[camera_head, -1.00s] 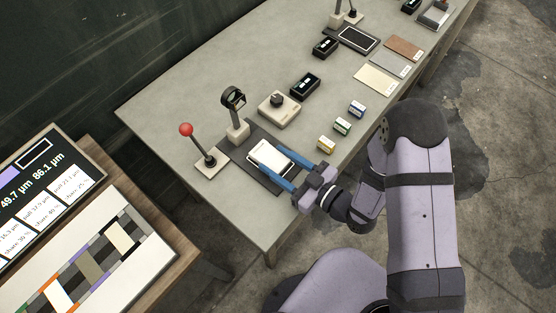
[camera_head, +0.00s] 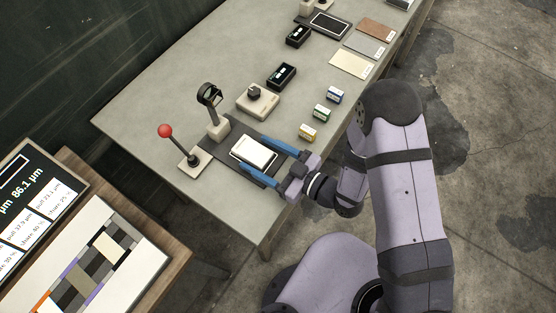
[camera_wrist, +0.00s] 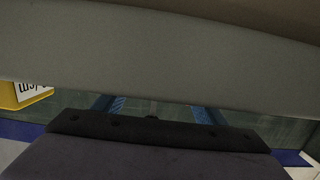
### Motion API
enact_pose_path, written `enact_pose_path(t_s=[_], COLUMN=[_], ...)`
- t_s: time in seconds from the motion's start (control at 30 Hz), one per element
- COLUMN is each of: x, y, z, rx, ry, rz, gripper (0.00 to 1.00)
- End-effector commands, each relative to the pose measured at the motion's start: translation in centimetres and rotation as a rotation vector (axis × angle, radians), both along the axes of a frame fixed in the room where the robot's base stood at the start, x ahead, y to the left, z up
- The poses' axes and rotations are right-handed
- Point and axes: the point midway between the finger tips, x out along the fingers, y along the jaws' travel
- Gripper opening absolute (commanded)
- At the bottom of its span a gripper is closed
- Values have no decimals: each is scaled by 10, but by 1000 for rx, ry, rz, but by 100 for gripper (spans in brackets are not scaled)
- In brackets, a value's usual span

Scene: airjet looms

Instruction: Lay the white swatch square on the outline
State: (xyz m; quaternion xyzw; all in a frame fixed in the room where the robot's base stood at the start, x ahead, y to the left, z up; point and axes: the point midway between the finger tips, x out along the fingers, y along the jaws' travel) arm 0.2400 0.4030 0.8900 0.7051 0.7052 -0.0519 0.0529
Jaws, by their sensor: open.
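The white swatch (camera_head: 254,151) lies on a dark mat (camera_head: 229,168) near the front left part of the table. A thin dark line shows along its edges; I cannot tell whether this is the outline, or how squarely the swatch sits on it. My gripper (camera_head: 253,152) is open, its two blue fingers on either side of the swatch and apart from each other. I cannot tell whether they touch it. In the wrist view the blue fingers show behind a dark part of my gripper (camera_wrist: 160,108), and I cannot make out the swatch clearly.
A red-knobbed lever (camera_head: 166,131) and a black-headed stand (camera_head: 211,98) stand behind the mat. A dial box (camera_head: 258,101) is further back. The table's front edge is close.

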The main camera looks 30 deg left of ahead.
Motion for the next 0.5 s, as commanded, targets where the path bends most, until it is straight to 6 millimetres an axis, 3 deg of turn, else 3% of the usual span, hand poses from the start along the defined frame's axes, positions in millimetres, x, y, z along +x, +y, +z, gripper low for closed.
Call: enact_pose_path(t_s=[0.17, 0.5], x=[2, 2], y=[-13, -65], z=[2, 10], rx=[-1, 0], ry=[0, 1], rz=[-4, -7], gripper=[65, 65])
